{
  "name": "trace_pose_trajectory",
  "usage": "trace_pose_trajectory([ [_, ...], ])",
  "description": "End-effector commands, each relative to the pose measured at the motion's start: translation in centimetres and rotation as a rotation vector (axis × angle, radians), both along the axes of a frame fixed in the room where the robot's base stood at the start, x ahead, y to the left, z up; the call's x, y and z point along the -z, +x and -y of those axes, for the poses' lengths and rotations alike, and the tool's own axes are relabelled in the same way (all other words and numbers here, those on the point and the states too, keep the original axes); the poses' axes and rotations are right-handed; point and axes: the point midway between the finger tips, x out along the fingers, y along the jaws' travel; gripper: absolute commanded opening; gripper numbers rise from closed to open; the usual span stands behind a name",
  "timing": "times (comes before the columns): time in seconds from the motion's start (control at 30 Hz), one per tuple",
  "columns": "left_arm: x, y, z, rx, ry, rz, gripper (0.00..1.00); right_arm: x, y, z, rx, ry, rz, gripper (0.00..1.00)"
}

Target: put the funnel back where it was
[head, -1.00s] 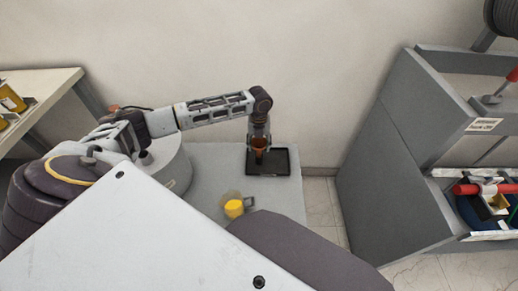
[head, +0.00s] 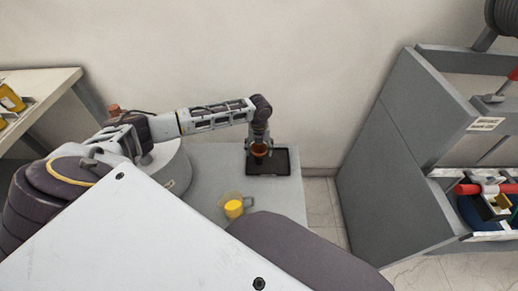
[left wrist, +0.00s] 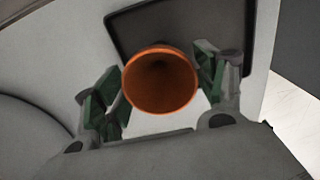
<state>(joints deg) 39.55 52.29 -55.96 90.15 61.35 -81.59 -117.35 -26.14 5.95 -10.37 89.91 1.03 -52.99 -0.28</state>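The orange-brown funnel (head: 259,150) is over the back left part of a black tray on the grey table. In the left wrist view the funnel (left wrist: 160,82) shows its round, wide mouth facing the camera. My left gripper (head: 258,147) is above the tray with its fingers spread on both sides of the funnel. In the left wrist view the green finger pads of the left gripper (left wrist: 160,80) stand apart around it. The funnel's lower end is hidden, so its contact with the tray is unclear. My right gripper is not in view.
The black tray (head: 282,169) lies near the table's back right corner. A yellow cup-like item (head: 234,208) stands nearer on the grey table (head: 205,165). A tall grey cabinet (head: 385,165) rises to the right, past a floor gap. The wall is close behind.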

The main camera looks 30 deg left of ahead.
Motion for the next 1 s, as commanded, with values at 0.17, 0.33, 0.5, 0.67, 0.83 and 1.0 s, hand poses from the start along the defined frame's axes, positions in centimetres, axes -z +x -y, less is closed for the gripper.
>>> trace_pose_trajectory([
  [0.17,0.0,0.0,0.0,0.0,0.0,0.0,0.76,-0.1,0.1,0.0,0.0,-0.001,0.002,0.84],
  [0.33,-0.1,0.0,0.0,0.0,0.0,0.0,0.76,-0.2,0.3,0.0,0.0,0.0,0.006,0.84],
  [0.5,-0.4,0.0,0.0,0.0,0.0,0.001,0.76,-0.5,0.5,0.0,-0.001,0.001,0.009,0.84],
  [0.67,-1.6,0.0,0.0,0.0,0.0,0.001,0.76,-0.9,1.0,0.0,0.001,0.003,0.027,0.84],
  [0.83,-3.5,0.1,0.0,-0.001,-0.001,0.002,0.76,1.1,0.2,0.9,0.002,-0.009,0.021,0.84],
  [1.0,-5.7,0.1,0.0,-0.001,0.0,0.002,0.76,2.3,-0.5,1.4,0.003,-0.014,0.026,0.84],
])
